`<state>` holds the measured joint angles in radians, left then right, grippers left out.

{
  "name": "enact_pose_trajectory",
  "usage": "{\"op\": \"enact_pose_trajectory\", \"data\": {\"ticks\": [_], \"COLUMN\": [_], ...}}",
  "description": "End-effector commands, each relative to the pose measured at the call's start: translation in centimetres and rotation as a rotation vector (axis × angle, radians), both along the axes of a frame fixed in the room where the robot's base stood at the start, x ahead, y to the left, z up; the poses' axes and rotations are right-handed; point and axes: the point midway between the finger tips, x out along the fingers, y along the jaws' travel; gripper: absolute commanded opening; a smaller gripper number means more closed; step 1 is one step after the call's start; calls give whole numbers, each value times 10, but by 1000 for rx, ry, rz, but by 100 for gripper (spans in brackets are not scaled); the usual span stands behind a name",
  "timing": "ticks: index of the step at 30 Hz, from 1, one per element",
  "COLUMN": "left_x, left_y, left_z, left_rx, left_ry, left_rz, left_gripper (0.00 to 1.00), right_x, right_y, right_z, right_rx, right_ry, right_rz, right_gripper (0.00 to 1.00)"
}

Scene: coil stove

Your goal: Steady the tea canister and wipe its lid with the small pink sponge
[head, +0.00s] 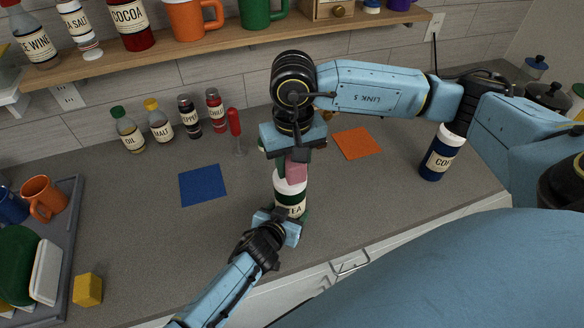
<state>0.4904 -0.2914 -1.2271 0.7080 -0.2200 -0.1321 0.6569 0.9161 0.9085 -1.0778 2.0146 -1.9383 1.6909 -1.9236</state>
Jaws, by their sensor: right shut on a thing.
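The tea canister (291,203) stands upright on the counter in the middle of the head view, with a white lid (289,186) and a cream label partly hidden. My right gripper (294,162) points down above it, shut on the small pink sponge (296,173). The sponge is at the lid and seems to touch it. My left gripper (287,217) is at the near side of the canister, low on its body. Its fingertips are mostly hidden, so I cannot tell whether they are closed on it.
A blue cloth (203,185) and an orange cloth (357,143) lie flat nearby. A red-handled tool (235,125) stands behind. Several bottles line the wall under a shelf (180,60). A blue canister (440,155) stands right. A tray (66,245) and yellow block (88,290) are left.

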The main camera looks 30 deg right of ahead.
Motion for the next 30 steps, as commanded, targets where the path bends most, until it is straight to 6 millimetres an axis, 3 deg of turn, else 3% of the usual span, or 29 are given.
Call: {"op": "enact_pose_trajectory", "data": {"ticks": [15,30], "left_x": [0,-1], "left_y": [0,0], "left_z": [0,0], "left_rx": [0,1], "left_ry": [0,1], "left_rz": [0,0], "left_gripper": [44,44], "right_x": [1,1], "right_y": [0,0], "right_z": [46,50], "right_rx": [1,1], "right_ry": [-4,-3], "right_rz": [-1,-1], "right_gripper": [14,14]}}
